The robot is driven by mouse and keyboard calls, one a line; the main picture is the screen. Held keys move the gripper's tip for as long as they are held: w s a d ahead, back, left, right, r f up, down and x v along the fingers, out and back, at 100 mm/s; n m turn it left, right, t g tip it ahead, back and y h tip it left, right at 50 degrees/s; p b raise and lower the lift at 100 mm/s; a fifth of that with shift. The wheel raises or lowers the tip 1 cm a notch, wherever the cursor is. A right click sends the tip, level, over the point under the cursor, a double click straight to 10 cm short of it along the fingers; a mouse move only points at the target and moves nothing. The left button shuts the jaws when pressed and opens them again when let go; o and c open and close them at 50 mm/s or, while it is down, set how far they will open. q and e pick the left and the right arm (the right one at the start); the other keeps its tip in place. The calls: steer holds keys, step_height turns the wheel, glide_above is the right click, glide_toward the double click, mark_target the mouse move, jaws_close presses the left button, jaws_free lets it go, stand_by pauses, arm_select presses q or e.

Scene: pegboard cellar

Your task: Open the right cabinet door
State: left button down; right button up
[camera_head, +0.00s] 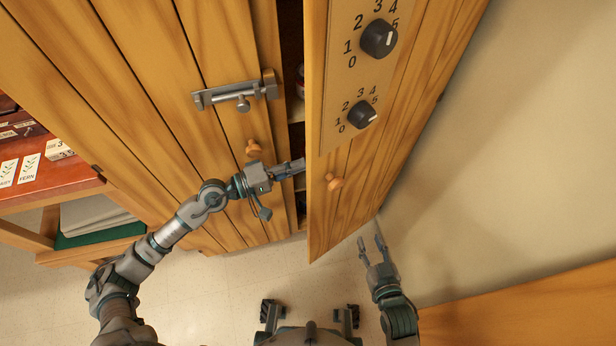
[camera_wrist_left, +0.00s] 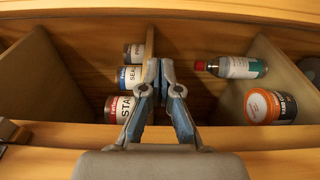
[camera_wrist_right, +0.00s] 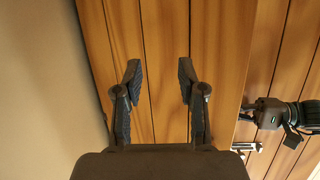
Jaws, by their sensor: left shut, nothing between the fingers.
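The right cabinet door (camera_head: 385,150) stands partly open in the head view, with a wooden knob (camera_head: 334,182) and a panel with two black dials. The left door (camera_head: 215,135) appears closed. My left gripper (camera_head: 296,166) is shut and empty, with its fingers at the gap beside the right door's free edge; whether they touch it I cannot tell. In the left wrist view its closed fingertips (camera_wrist_left: 160,66) are in front of the shelf interior. My right gripper (camera_head: 372,242) is open and empty, low beside the right door; its wrist view shows spread fingers (camera_wrist_right: 158,75) before wooden planks.
A metal latch (camera_head: 236,94) and a wooden knob (camera_head: 253,148) are on the left door. Inside are cans (camera_wrist_left: 118,108), a bottle (camera_wrist_left: 235,67) and an orange jar (camera_wrist_left: 268,106). A red-topped shelf unit (camera_head: 60,185) stands left. A pale wall (camera_head: 530,150) bounds the right.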

mark_target(307, 178)
arm_select(q)
steer(key=s+d+p, duration=0.2)
steer(key=s, duration=0.1)
steer(key=shift+d+f, duration=0.1)
steer(key=shift+d, duration=0.3)
arm_select(e)
steer(key=s+d+f+g+h, duration=0.1)
steer(key=s+d+f+g, duration=0.1)
steer(key=s+f+g, duration=0.3)
steer(key=shift+s+d+f, duration=0.15)
steer(key=shift+s+d, duration=0.05)
steer(key=shift+s, duration=0.25)
